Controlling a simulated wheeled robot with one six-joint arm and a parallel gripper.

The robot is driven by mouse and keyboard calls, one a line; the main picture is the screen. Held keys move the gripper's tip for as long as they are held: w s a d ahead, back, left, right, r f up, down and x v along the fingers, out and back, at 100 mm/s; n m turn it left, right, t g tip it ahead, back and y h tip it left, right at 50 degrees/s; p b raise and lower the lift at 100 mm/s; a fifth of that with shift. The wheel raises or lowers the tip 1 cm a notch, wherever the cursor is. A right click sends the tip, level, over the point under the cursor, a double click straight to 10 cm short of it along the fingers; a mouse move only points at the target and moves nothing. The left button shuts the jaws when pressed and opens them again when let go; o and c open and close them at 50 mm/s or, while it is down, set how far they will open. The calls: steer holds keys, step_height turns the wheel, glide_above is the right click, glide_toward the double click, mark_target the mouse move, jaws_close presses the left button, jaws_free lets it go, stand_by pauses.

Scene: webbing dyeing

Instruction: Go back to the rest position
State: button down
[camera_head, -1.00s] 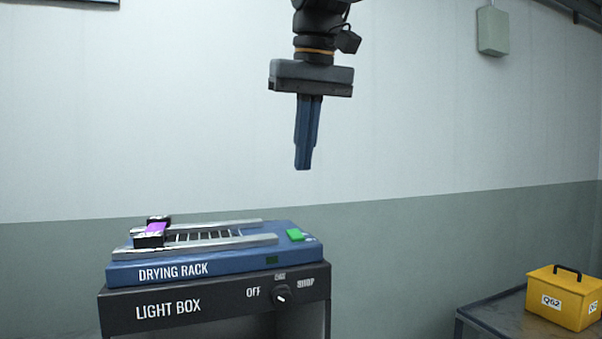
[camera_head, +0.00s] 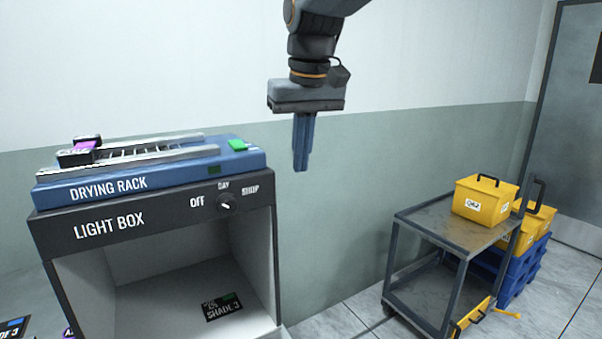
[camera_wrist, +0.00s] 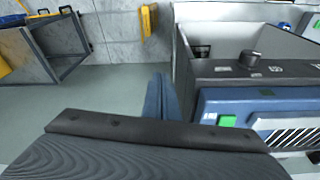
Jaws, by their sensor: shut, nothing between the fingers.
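My gripper (camera_head: 301,168) hangs pointing down in the head view, with its blue fingers together and nothing between them. It is in the air to the right of the drying rack and clear of it. The wrist view also shows the fingers (camera_wrist: 160,98) beside the blue rack.
The blue drying rack (camera_head: 150,184) with a purple and black piece (camera_head: 84,147) sits on the light box (camera_head: 150,219). A shade card (camera_head: 222,307) lies inside the box. A grey cart (camera_head: 440,226) with a yellow case (camera_head: 484,202) stands right. Blue pallets (camera_head: 520,270) are behind it.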

steer(key=s+d+f+m, duration=0.1)
steer(key=s+d+f, duration=0.1)
steer(key=d+f, duration=0.45)
steer(key=s+d+f+m, duration=0.1)
steer(key=d+f, duration=0.3)
steer(key=f, duration=0.5)
steer(key=s+d+f+m, duration=0.1)
steer(key=s+d+f, duration=0.3)
steer(key=s+f, duration=0.2)
steer(key=s+d+f+m+g+h+b, duration=0.1)
steer(key=s+d+f, duration=0.4)
steer(key=f, duration=0.3)
steer(key=shift+s, duration=0.55)
steer(key=shift+d+f, duration=0.1)
